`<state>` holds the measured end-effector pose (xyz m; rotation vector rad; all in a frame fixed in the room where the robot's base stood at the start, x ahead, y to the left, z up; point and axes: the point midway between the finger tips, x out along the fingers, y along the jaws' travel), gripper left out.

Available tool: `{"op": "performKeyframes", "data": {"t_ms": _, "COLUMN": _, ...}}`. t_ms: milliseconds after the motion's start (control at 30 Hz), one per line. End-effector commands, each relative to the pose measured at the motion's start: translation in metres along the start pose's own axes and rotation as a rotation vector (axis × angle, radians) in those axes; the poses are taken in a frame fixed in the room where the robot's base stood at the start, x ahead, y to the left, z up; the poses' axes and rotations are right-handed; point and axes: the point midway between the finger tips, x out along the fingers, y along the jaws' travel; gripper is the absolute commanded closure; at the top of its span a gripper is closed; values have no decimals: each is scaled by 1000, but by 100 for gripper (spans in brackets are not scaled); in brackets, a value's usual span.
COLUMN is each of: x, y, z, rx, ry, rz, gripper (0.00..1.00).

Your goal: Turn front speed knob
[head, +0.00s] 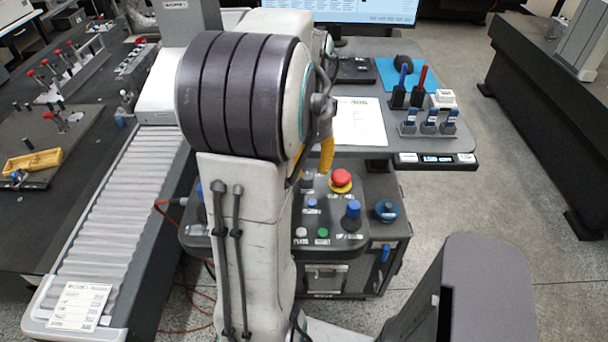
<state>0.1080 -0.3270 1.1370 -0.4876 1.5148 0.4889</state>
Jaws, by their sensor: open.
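A dark control console (345,243) stands beyond my arm. On its top are a red mushroom button (341,178) on a yellow ring, a tall blue-capped knob (352,211), a small blue knob (312,203), and a green button (322,232) beside a white one. A round blue knob (386,210) sits at the right end. A blue handle (385,253) is on the cabinet front. The labels are too small to read, so I cannot tell which is the front speed knob. My gripper is not identifiable; my large arm joint and white link cover the middle.
A roller conveyor (118,190) runs along the left. A grey desk (452,145) behind the console holds a white sheet (360,122) and blue-topped tools. A yellow-orange piece (327,155) shows beside my arm. Open floor lies at right, before a dark bench (560,100).

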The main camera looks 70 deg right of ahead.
Motion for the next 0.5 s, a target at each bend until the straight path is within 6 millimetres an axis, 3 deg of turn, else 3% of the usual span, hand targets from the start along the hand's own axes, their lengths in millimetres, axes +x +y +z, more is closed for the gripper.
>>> {"op": "performKeyframes", "data": {"t_ms": 200, "x": 24, "y": 0, "z": 1, "rx": -2, "ry": -1, "rz": 2, "gripper": 62}}
{"op": "performKeyframes", "data": {"t_ms": 500, "x": 36, "y": 0, "z": 0, "rx": -3, "ry": 1, "rz": -1, "gripper": 62}}
